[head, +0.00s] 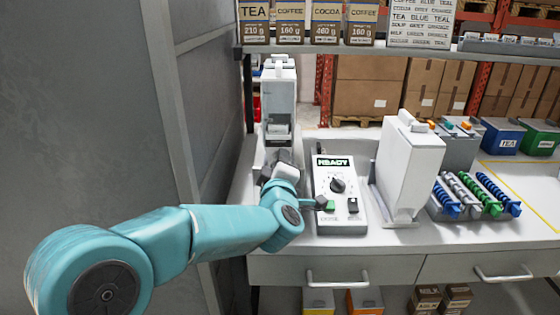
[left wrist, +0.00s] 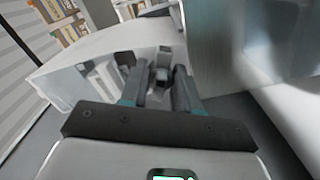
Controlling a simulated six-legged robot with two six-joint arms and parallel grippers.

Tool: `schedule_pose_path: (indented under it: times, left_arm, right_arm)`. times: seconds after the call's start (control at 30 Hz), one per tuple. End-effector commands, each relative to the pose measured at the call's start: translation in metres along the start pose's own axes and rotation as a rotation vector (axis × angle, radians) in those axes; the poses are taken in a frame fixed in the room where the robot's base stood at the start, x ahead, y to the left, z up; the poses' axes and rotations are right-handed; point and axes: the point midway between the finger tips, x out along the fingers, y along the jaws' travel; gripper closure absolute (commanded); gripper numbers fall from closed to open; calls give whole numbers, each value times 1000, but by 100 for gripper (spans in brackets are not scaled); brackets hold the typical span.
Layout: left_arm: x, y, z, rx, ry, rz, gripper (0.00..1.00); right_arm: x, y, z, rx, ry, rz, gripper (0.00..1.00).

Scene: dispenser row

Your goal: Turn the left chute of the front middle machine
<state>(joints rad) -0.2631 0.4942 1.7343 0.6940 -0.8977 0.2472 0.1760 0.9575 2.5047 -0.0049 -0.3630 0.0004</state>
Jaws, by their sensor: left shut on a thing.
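A tall white machine (head: 281,92) stands at the back left of the counter, with a grey spout-like part (head: 279,130) low on its front. My left gripper (head: 279,162) is just below and in front of it, mostly hidden by my wrist. In the left wrist view the left gripper (left wrist: 160,92) has its two fingers closed around a small grey piece (left wrist: 161,75). I take this piece for a chute, but its link to the machine is not clear. A second white machine (head: 402,165) stands to the right, its front turned away. My right gripper is not in view.
A control panel (head: 325,222) reading READY, with a black dial, lies between the machines, close to my left wrist. A tray of blue, green and grey coils (head: 470,195) and labelled bins (head: 503,137) are at the right. A shelf (head: 350,49) with packets hangs above.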

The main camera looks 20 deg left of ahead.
Motion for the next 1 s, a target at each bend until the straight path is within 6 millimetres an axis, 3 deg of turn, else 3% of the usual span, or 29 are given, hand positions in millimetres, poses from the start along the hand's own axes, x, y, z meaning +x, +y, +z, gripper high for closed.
schedule_pose_path:
  times: [0.7, 0.73, 1.0]
  left_arm:
    - [0, -1, 0, 72, 1, 0, 100]
    - [0, -1, 0, 72, 1, 0, 63]
    - [0, -1, 0, 71, 1, 0, 62]
  right_arm:
    - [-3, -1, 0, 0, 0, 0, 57]
    - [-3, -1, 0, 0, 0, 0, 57]
    - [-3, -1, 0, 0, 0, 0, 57]
